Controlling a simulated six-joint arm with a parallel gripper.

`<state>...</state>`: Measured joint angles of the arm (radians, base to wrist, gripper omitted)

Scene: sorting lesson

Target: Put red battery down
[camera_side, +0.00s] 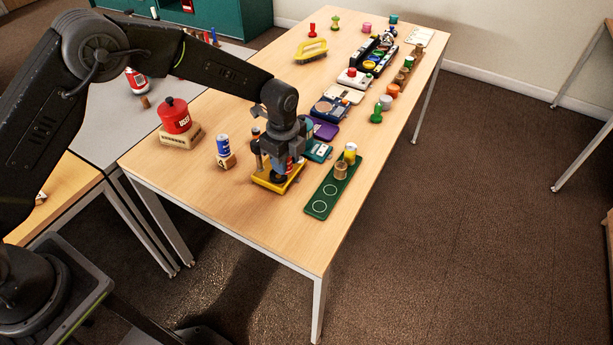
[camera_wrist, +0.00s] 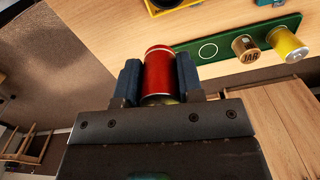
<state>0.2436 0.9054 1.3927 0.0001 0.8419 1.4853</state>
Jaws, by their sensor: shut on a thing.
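The red battery (camera_wrist: 158,76) is a red cylinder with a pale rim. It is between the two dark fingers of my gripper (camera_wrist: 158,84) in the wrist view, and they are shut on it. In the side view my gripper (camera_side: 283,168) is low over the yellow tray (camera_side: 266,184), and the battery is mostly hidden there. I cannot tell if it touches anything below. The green board (camera_side: 313,208) is just right of my gripper, with white circles, a tan jar (camera_side: 341,171) and a yellow can (camera_side: 350,153) on it.
A blue-and-white can (camera_side: 223,146) on a wooden block and a red pot (camera_side: 174,116) stand to the left. A teal tray (camera_side: 319,151) and purple tray (camera_side: 325,130) lie close behind. Bare table (camera_side: 235,205) is at the front.

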